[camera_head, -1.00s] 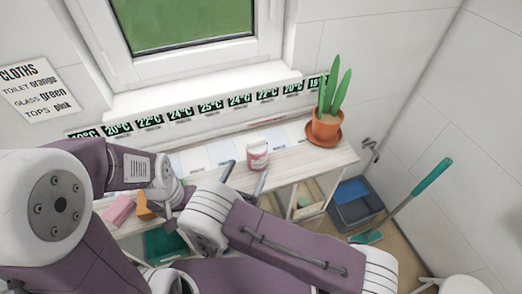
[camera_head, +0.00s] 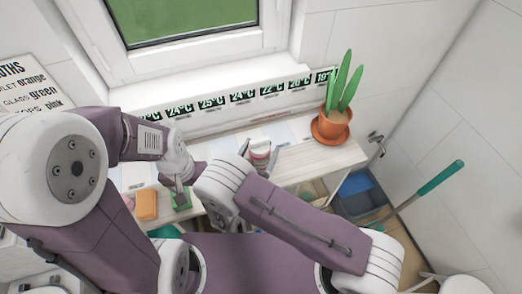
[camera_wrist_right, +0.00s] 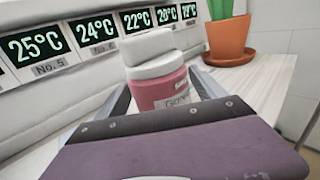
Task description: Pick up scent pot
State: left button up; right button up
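The scent pot, a pink jar with a white lid and a label (camera_head: 259,153), stands upright on the pale wooden cart top. My right gripper (camera_head: 258,158) reaches it with fingers open, one on each side of the jar. In the right wrist view the jar (camera_wrist_right: 162,92) sits between the two fingers, its lower part hidden behind the gripper body. I cannot tell whether either finger touches it. My left gripper (camera_head: 180,188) hangs near a green sponge at the left; its finger opening is unclear.
A potted plant in a terracotta pot (camera_head: 331,126) stands right of the jar. Temperature signs (camera_head: 242,97) line the wall behind. An orange sponge (camera_head: 146,204) lies at the left. A green-handled brush (camera_head: 440,178) leans at the right. The cart top between jar and plant is clear.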

aim_at(262, 145)
jog(key=shift+s+a+r, duration=0.1)
jog(key=shift+s+r, duration=0.15)
jog(key=shift+s, duration=0.25)
jog(key=c, duration=0.5)
jog(key=shift+s, duration=0.15)
jog(key=c, duration=0.5)
jog(key=shift+w, duration=0.2)
jog(key=c, duration=0.5)
jog(key=shift+w+f, duration=0.2)
jog(key=shift+w, duration=0.1)
jog(key=shift+s+r, duration=0.2)
jog(key=shift+r, duration=0.25)
jog(key=r, duration=0.2)
jog(key=d+r, duration=0.1)
jog(key=r, duration=0.1)
jog(key=d+r, duration=0.2)
jog(key=d, duration=0.1)
jog(key=s+d+r, duration=0.1)
jog(key=d+r, duration=0.1)
jog(key=d, duration=0.2)
jog(key=d+r, duration=0.2)
jog(key=d, duration=0.1)
jog(key=shift+s+d+r, duration=0.15)
jog(key=shift+d, duration=0.2)
